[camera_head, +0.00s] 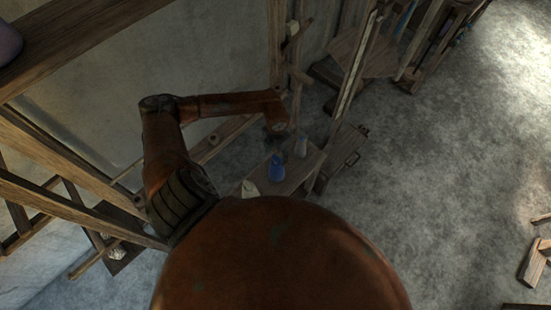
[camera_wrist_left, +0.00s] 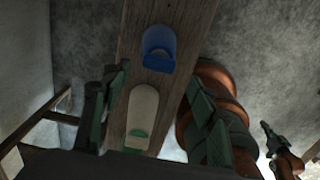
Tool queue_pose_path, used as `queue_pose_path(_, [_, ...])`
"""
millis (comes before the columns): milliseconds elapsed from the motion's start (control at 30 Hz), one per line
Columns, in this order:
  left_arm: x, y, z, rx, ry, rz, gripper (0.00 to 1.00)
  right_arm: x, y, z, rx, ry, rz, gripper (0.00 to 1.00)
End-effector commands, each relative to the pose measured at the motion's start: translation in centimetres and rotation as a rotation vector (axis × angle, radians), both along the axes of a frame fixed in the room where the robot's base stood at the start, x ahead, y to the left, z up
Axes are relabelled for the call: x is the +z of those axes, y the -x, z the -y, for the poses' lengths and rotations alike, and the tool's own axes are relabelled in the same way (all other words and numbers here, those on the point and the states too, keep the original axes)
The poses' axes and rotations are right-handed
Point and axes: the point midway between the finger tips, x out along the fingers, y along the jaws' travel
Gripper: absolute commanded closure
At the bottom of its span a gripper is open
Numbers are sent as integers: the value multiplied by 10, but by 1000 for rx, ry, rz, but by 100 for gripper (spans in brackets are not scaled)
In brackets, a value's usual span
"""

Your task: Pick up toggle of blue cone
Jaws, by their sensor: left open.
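The blue cone (camera_head: 277,168) stands on a wooden board (camera_head: 305,165) below the end of my left arm. My left gripper (camera_head: 275,132) is dark and small in the head view. In the wrist view its fingers (camera_wrist_left: 158,76) are open, spread either side of the board, with nothing held between them.
A greyish-blue cone (camera_head: 301,146) stands farther along the board. Loom posts and beams (camera_head: 354,75) rise close around the arm. A large part of my orange body fills the lower middle. At the wrist view's right edge is a dark pronged part (camera_wrist_left: 280,148), perhaps my right gripper.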

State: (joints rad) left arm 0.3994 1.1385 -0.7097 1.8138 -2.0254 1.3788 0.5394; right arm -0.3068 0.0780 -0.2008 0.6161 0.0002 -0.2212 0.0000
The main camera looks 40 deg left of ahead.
Motion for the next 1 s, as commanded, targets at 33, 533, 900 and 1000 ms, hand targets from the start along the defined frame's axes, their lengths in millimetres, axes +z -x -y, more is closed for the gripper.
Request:
queue_pose_path(33, [-8, 0, -1, 2, 0, -3, 46, 3, -1, 0, 0, 0, 2, 100])
queue_pose_path(533, [-38, -2, -4, 1, -1, 0, 46, 5, -11, 0, 2, -1, 15, 100])
queue_pose_path(900, [-37, -2, -4, 1, -1, 0, 72, 5, -11, 2, 2, 1, 14, 100])
queue_pose_path(1000, [-37, -2, -4, 1, -1, 0, 77, 6, -11, 3, 2, 2, 14, 100])
